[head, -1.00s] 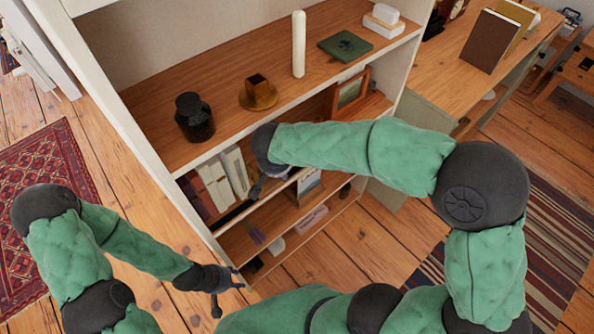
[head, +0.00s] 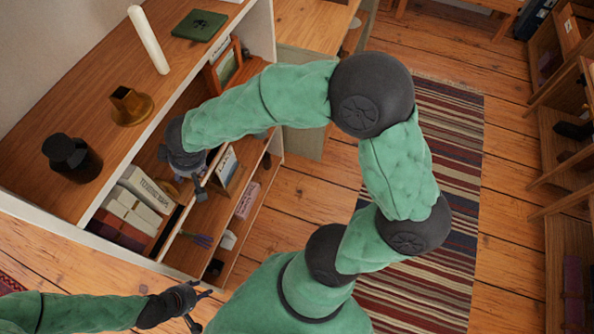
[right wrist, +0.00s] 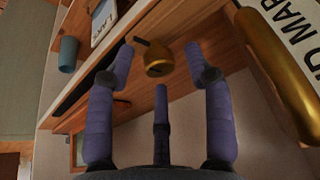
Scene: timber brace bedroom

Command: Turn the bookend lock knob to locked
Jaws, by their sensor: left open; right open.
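A brass knob (right wrist: 158,62) with a small dark piece beside its top shows in the right wrist view, on a wooden shelf surface. It lies between and beyond the spread fingertips of my right gripper (right wrist: 160,75), which is open; I see no finger clearly touching it. In the head view my right gripper (head: 192,178) reaches into the bookcase below its top shelf, at the right end of a row of books (head: 130,205). My left gripper (head: 190,303) is open and empty, low in front of the bookcase.
The upper shelf (head: 190,75) holds a black jar (head: 72,157), a brass holder (head: 131,106), a white candle-like rod (head: 148,40) and a green book (head: 199,25). A large brass cylinder (right wrist: 280,65) stands close right in the wrist view. A teal cup (right wrist: 68,54) is at left.

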